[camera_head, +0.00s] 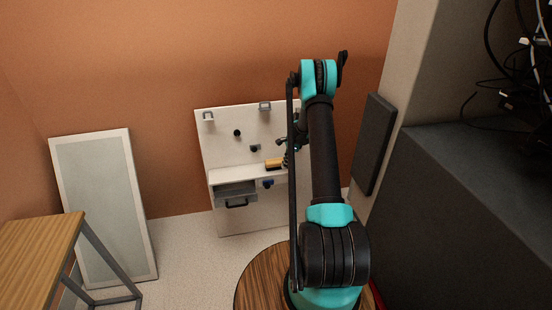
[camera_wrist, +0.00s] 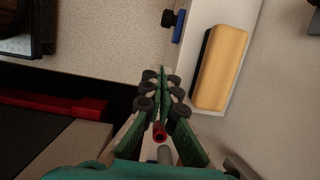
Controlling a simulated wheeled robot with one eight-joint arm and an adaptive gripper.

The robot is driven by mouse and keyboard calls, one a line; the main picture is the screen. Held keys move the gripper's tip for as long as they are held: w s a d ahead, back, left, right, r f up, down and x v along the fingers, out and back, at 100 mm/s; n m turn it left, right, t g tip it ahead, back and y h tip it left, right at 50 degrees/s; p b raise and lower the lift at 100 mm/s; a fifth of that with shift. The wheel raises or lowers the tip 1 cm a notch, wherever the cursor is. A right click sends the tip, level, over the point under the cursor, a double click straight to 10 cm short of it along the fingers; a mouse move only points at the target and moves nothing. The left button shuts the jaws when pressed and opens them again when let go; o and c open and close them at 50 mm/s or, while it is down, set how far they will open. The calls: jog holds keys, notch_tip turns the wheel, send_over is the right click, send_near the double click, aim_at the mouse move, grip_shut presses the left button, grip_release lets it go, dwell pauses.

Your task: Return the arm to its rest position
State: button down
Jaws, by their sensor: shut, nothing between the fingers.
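My arm stretches forward and up from its base in the head view, and its far end hangs down in front of the white panel board (camera_head: 222,130). My gripper (camera_head: 288,158) is small and partly hidden behind my own arm there, near the right part of the board's shelf. In the wrist view my gripper (camera_wrist: 162,73) has its green fingers closed together at the tips, with nothing between them. A yellow block with a dark side (camera_wrist: 220,68) lies on the white shelf to the right of the fingers, apart from them.
The board carries a grey drawer (camera_head: 236,195), black knobs (camera_head: 237,133) and a blue-and-black knob (camera_head: 268,183). A wooden table (camera_head: 38,250) and a framed panel (camera_head: 105,205) stand left. A dark cabinet (camera_head: 460,220) is close on the right. Floor left of my base is clear.

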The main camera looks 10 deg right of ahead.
jog(key=s+a+r+n+t+h, duration=0.1)
jog(key=s+a+r+n, duration=0.25)
jog(key=s+r, duration=0.6)
jog(key=s+a+r+n+t+h, duration=0.1)
jog(key=s+a+r+n, duration=0.35)
jog(key=r, duration=0.75)
jog(key=s+a+r+n+t+h, duration=0.1)
jog(key=s+n, duration=0.9)
jog(key=s, duration=1.8)
jog(key=shift+s+r+t, duration=0.25)
jog(key=shift+r+t, duration=0.35)
jog(key=shift+a, duration=0.1)
